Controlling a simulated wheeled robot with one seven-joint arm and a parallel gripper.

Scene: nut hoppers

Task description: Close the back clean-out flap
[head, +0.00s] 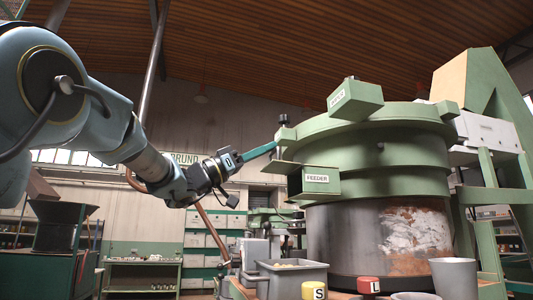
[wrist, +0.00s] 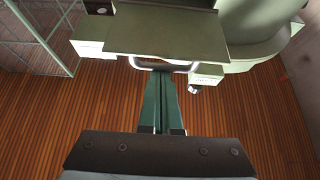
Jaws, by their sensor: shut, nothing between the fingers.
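In the head view, my gripper (head: 274,146) reaches in from the left, with its teal fingers beside the upper left rim of the round green machine (head: 365,148). The wrist view shows my gripper (wrist: 161,76) with both fingers together and nothing between them. Just beyond the fingertips is a flat grey-green plate (wrist: 165,34), which looks like the flap, with a pale bar handle (wrist: 180,68) along its edge. The fingertips overlap the handle in the picture; I cannot tell whether they touch it. The plate seems to stick out, but its hinge is not clear.
Two green spouts labelled FEEDER, a lower one (head: 321,181) and an upper one (head: 357,98), jut from the machine. Below stand a grey bin (head: 291,280), a yellow S block (head: 314,291) and a red L block (head: 368,286). Open air lies left of the machine.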

